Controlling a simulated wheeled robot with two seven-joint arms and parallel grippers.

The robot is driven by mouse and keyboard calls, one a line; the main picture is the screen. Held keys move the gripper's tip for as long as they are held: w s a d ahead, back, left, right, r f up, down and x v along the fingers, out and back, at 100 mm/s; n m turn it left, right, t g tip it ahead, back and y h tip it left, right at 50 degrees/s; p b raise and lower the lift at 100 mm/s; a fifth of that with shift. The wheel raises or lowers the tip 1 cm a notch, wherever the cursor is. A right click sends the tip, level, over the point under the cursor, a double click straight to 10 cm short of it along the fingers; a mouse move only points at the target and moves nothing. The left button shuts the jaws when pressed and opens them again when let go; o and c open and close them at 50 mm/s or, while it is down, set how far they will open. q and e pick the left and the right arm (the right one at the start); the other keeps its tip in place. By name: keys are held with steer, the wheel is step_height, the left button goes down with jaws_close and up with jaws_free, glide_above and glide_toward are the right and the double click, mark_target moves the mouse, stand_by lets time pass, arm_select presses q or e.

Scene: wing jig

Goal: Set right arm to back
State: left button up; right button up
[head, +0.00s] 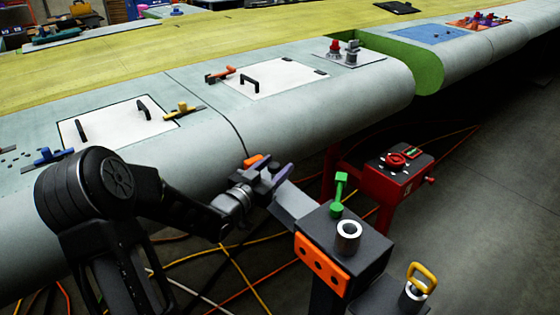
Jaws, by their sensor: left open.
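My left arm comes in from the left, and my left gripper (270,172) is at the middle of the view, just in front of the rounded front edge of the wing (290,120). Its jaws are open and I see nothing held between them. A small orange piece shows beside the gripper, and I cannot tell whether it is part of it. My right arm and right gripper are not in view.
A dark box (372,250) with an orange panel, green lever and metal ring stands right of my left gripper. Behind it is a red stand (400,180) with a red valve wheel. White panels (275,78) lie on the wing. Cables cross the floor; the right floor is clear.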

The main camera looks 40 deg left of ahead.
arm_select(q)
steer(key=shift+w, duration=1.2)
jaws_close()
stand_by(0.6)
